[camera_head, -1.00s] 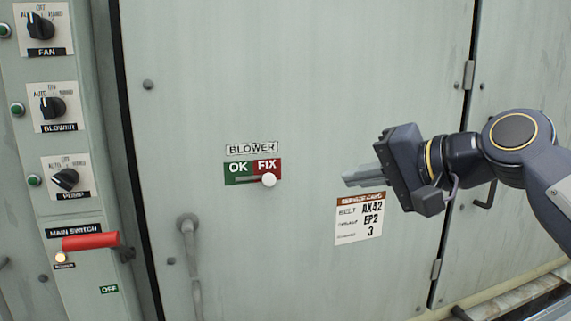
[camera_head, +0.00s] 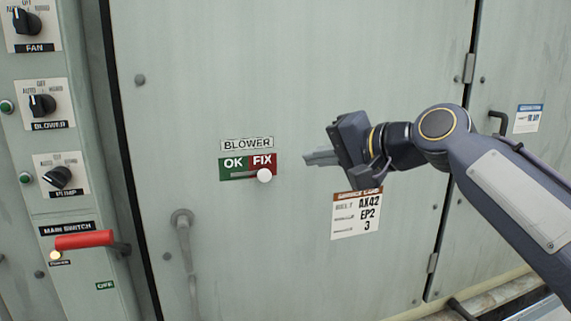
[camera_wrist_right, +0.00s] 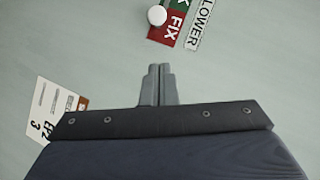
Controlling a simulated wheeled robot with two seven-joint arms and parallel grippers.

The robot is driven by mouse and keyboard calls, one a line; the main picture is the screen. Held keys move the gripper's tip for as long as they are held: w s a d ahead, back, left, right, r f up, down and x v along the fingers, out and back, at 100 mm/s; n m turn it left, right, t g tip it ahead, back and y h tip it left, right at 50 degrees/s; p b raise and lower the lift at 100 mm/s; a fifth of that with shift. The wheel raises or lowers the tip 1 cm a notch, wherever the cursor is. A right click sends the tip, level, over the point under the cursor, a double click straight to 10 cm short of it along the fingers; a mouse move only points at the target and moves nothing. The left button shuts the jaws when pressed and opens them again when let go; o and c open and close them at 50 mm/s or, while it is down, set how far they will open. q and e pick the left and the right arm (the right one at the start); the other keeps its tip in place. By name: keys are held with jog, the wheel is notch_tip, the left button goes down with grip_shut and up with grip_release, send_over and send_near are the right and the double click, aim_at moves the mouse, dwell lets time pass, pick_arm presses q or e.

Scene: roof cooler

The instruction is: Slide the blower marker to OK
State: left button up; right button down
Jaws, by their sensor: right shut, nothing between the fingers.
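The blower marker is a round white knob (camera_head: 264,176) on a small sliding plate (camera_head: 233,175) with a green OK half on the left and a red FIX half on the right. The knob sits at the FIX end of the slot. My right gripper (camera_head: 308,157) is shut and empty, to the right of the knob and apart from it. In the right wrist view the knob (camera_wrist_right: 156,15) is at the top, beyond the shut fingertips (camera_wrist_right: 158,68). The OK half is mostly out of that view. My left gripper is not in view.
A BLOWER label (camera_head: 247,144) is above the plate. A service card (camera_head: 355,216) is on the door below my right gripper. A door handle (camera_head: 184,225) stands out at lower left. The switch column with a red main switch lever (camera_head: 84,240) is at far left.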

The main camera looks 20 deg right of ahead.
aim_at(263, 174)
jog(key=w+a, duration=0.1)
jog(key=w+a+f, duration=0.1)
jog(key=w+a+f+p, duration=0.1)
jog(key=a, duration=0.1)
jog(key=shift+f, duration=0.1)
jog(key=shift+a+f, duration=0.3)
jog(key=shift+a, duration=0.2)
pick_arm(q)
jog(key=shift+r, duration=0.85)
